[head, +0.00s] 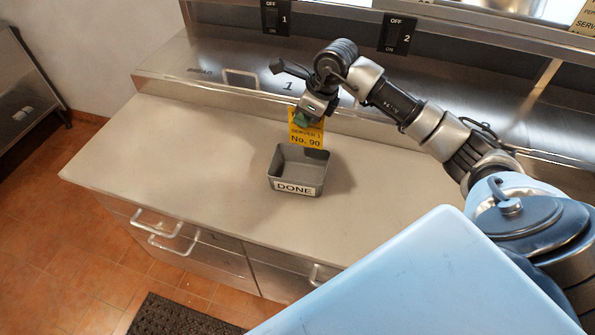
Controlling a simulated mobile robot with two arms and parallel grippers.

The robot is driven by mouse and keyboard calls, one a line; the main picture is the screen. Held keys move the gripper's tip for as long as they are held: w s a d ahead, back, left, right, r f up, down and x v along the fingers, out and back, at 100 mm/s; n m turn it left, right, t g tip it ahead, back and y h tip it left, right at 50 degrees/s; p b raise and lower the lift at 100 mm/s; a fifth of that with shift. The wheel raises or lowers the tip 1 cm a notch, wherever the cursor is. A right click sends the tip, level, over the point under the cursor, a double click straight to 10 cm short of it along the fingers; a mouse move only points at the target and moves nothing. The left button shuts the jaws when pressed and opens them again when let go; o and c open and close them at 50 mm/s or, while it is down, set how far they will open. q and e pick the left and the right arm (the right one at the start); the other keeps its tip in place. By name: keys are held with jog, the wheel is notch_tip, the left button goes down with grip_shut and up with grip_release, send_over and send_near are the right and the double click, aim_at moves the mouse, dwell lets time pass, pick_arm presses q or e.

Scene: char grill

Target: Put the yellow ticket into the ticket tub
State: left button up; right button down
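The yellow ticket (306,133) reads "SERVER 1 No. 90" and hangs upright from my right gripper (303,119). The gripper is shut on its upper edge; green shows at the fingertips. The ticket tub (297,187) is a small grey open box with a "DONE" label on its front, standing on the steel counter. The ticket's lower edge shows over the tub's back rim in the picture; I cannot tell its exact height above the tub. The part of the tub's inside that I see looks empty. My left gripper is not in view.
The steel counter (180,165) is clear around the tub. Behind it is a raised steel ledge (185,85) marked 1, with switches (398,35) above. Another yellow ticket (585,18) is at the top right. Drawers with handles (155,225) are below, and a dark mat (175,318) lies on the tiles.

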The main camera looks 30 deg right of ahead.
aim_at(303, 134)
notch_tip(303, 134, down, 6)
jog(key=b, duration=0.2)
jog(key=shift+r+b, duration=0.15)
jog(key=shift+b, duration=0.15)
jog(key=c, duration=1.3)
grip_release()
jog(key=shift+o, duration=0.2)
jog(key=shift+s+d+r, duration=0.15)
jog(key=shift+r, duration=0.35)
jog(key=b+v, duration=0.3)
jog(key=v, duration=0.6)
jog(key=shift+s+d+r, duration=0.1)
jog(key=shift+s+r, duration=0.05)
jog(key=shift+r, duration=0.25)
